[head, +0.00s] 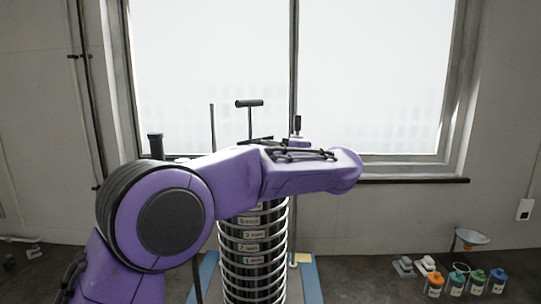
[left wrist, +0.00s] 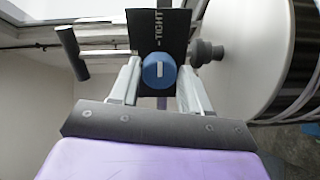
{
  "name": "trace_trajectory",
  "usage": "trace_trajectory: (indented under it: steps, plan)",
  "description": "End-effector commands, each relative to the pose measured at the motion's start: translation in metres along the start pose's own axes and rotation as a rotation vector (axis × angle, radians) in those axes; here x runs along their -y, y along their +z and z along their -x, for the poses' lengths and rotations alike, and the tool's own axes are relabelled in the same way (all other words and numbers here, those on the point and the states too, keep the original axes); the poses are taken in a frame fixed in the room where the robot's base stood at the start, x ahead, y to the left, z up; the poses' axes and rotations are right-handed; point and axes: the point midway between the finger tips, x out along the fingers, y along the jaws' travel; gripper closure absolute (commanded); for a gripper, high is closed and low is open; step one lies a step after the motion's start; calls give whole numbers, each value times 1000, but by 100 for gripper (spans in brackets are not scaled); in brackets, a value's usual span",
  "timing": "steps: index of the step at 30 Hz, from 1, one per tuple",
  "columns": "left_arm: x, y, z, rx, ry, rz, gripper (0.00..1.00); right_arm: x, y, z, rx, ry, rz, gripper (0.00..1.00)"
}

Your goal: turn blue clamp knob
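The blue clamp knob (left wrist: 153,79) shows in the left wrist view, with a white bar mark standing upright on its face. It sits in front of a black plate (left wrist: 151,22) lettered "TIGHT". In the head view my purple left arm reaches across the front of the sieve stack (head: 252,261); the knob and left gripper cannot be made out there. My right gripper is in neither view.
A black T-handle (head: 249,103) rises behind my arm. A pale round part (left wrist: 250,50) of the shaker is close on the right in the left wrist view. Several coloured-lid jars (head: 456,284) and a funnel bowl (head: 470,237) stand at the lower right.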

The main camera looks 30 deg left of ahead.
Motion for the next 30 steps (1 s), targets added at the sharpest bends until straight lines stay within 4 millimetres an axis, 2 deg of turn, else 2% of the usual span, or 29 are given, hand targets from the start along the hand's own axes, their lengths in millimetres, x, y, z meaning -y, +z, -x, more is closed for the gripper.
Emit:
trace_trajectory:
  steps: [2,11,14,19,24,30]
  plan:
    - [0,0,0,0,0,0,33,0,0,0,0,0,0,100]
    - [1,0,3,1,1,3,33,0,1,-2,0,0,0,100]
    - [3,1,16,1,4,5,33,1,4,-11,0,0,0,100]
    - [6,1,58,2,5,4,33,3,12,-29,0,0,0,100]
    - [3,1,92,1,4,4,33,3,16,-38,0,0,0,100]
    - [1,0,105,0,0,1,33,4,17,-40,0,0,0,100]
